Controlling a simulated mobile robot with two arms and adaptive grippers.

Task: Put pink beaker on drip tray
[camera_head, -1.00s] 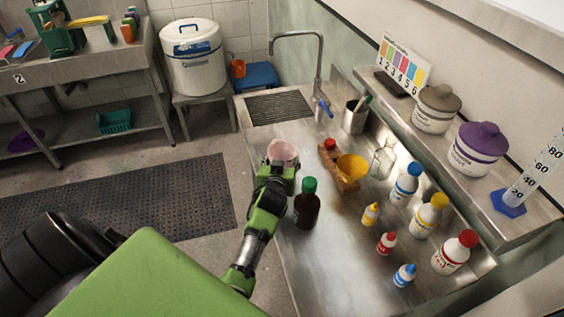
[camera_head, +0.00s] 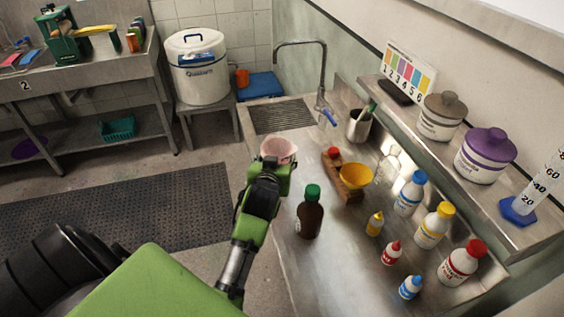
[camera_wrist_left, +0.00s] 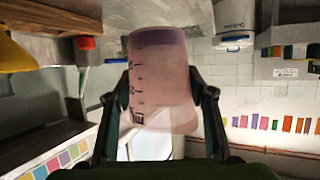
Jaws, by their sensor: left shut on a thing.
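The pink beaker (camera_head: 279,150) is a translucent pink cup, held above the left edge of the steel counter in the head view. It also fills the middle of the left wrist view (camera_wrist_left: 160,75), with dark graduation marks on its side. My left gripper (camera_head: 275,165) is shut on it, one finger on each side. The drip tray (camera_head: 283,117), a dark ribbed panel set in the counter near the tap, lies beyond the beaker and apart from it. My right gripper is not in view.
A brown bottle with a green cap (camera_head: 310,212) stands close right of my left arm. A wooden stand (camera_head: 343,177) with a yellow funnel (camera_head: 356,175) is right of the beaker. The tap (camera_head: 318,75) rises right of the tray. Several small bottles stand on the right.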

